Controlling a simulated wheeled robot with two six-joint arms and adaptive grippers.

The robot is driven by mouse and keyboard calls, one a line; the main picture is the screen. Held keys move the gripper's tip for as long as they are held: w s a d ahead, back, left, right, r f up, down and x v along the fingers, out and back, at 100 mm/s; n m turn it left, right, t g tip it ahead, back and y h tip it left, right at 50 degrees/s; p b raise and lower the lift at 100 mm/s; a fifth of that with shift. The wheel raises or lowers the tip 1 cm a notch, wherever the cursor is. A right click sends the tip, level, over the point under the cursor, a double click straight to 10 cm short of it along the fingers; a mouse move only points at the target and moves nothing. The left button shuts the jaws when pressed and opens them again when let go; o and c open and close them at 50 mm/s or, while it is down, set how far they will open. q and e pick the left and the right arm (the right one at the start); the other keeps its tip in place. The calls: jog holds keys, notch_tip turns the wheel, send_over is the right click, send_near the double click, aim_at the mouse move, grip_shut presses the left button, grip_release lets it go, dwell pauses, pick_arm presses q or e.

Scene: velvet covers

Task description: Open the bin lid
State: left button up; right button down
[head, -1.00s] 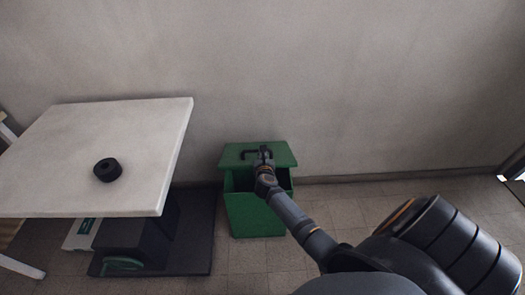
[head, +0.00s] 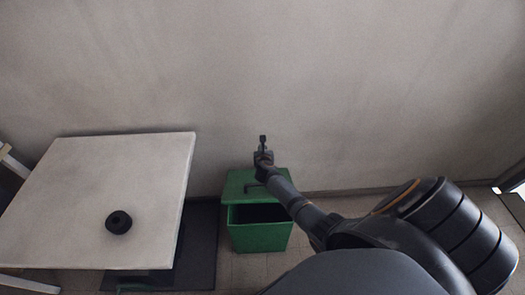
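The green bin (head: 258,239) stands on the floor against the wall in the head view. Its green lid (head: 236,189) is set back toward the wall, and a dark gap shows along the bin's front opening. A dark handle on the lid is partly hidden behind my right arm. My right gripper (head: 263,140) is above and beyond the lid's back edge, in front of the wall, and looks clear of the handle. Its fingers appear as one narrow dark shape, so their opening is unclear. My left gripper is not in view.
A white table (head: 75,190) stands to the left of the bin, with a black roll-shaped object (head: 119,222) on it. A dark mat (head: 200,240) lies on the floor between table and bin. The wall (head: 380,90) is bare close behind the bin.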

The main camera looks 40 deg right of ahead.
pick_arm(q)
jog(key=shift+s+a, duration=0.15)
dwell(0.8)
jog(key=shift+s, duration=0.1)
